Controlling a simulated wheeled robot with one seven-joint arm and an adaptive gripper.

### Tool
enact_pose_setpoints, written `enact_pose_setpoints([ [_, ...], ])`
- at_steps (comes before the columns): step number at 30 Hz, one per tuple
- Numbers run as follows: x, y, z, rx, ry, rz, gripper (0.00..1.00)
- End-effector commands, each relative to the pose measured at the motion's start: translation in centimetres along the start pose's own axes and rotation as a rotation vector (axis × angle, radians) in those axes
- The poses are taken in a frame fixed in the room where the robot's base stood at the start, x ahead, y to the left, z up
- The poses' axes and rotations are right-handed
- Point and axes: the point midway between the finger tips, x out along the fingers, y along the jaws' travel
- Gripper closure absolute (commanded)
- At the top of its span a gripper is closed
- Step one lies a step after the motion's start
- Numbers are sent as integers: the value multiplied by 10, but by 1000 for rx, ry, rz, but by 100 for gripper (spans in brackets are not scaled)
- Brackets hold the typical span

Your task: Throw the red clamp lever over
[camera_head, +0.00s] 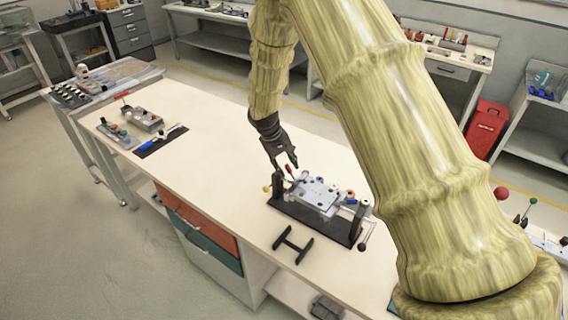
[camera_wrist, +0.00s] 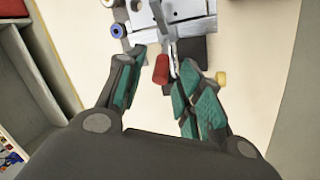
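The red clamp lever (camera_head: 288,169) stands at the left end of a grey metal fixture (camera_head: 318,194) on a black base on the bench. In the wrist view the lever's red grip (camera_wrist: 161,69) lies between my fingertips, nearer the middle of the gap, with a metal arm running up from it. My gripper (camera_head: 285,163) points down just above the fixture's left end. In the wrist view my gripper (camera_wrist: 163,65) has its green-padded fingers apart, with a gap visible on the left side of the grip. Contact on the right side is unclear.
A black H-shaped piece (camera_head: 293,244) lies on the bench in front of the fixture. A ball-ended crank (camera_head: 367,236) sticks out at its right. A dark mat (camera_head: 160,140) with tools lies far left. The bench (camera_head: 222,150) between is clear.

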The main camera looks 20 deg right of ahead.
Motion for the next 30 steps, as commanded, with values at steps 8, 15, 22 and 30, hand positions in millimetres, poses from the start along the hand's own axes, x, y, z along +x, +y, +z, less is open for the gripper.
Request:
enact_pose_setpoints([
  [8, 9, 0, 0, 0, 1, 0, 64],
  [15, 9, 0, 0, 0, 1, 0, 71],
  [22, 9, 0, 0, 0, 1, 0, 100],
  [30, 9, -2, 0, 0, 4, -3, 100],
])
